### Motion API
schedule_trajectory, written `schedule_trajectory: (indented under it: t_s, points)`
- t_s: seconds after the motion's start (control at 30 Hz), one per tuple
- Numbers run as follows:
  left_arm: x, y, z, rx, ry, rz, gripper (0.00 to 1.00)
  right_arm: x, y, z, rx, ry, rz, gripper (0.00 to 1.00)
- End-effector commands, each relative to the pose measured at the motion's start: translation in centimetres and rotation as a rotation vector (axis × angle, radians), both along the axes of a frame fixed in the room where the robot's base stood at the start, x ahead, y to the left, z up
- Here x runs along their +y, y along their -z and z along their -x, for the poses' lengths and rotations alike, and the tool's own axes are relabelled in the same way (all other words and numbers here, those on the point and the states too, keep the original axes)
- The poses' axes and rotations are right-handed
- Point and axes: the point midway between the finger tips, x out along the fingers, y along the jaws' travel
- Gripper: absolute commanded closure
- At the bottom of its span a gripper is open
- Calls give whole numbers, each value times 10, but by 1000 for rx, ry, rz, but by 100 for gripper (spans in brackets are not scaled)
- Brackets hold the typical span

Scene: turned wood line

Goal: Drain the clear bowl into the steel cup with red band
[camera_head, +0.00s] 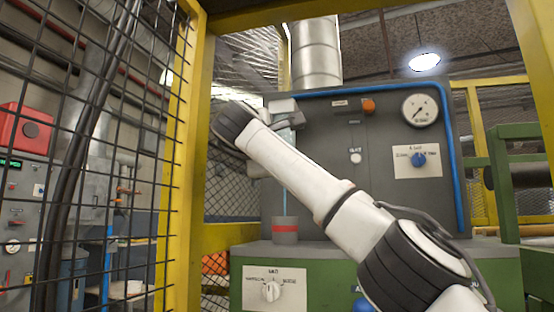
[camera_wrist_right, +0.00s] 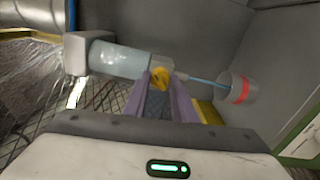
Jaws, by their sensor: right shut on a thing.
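The clear bowl (camera_wrist_right: 118,60) shows in the right wrist view, with pale bluish liquid inside, fixed to a light block (camera_wrist_right: 76,54). A yellow knob (camera_wrist_right: 159,79) is at its outlet end. My right gripper (camera_wrist_right: 161,88) has its purple fingers on either side of this knob and is shut on it. A thin blue stream (camera_wrist_right: 202,80) runs from the outlet into the steel cup with red band (camera_wrist_right: 224,86). In the head view the cup (camera_head: 285,238) stands upright under the stream (camera_head: 284,170). The liquid level in the cup cannot be seen. My left gripper is not in view.
The cup stands on the green cabinet (camera_head: 240,254), before a grey panel with a gauge (camera_head: 419,110), a blue knob (camera_head: 419,159) and an orange button (camera_head: 368,105). A yellow frame post (camera_head: 180,160) and black mesh (camera_head: 90,130) close off the left.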

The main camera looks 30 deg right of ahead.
Motion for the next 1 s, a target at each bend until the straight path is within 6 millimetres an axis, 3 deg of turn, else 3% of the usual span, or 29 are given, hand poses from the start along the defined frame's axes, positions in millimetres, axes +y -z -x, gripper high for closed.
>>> schedule_trajectory:
  t_s: [0.37, 0.4, 0.5, 0.83, 1.0]
  points:
    - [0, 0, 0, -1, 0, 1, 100, 0, 1, 0, -3, 1, -6, 98]
    - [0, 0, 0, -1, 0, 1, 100, 0, 1, 0, -3, 1, -6, 71]
    - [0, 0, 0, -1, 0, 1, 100, 0, 1, 0, -3, 1, -5, 57]
    - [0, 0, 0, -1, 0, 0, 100, 2, 0, 1, -2, 0, -3, 57]
    - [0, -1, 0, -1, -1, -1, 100, 15, -1, 12, -3, -3, -1, 57]
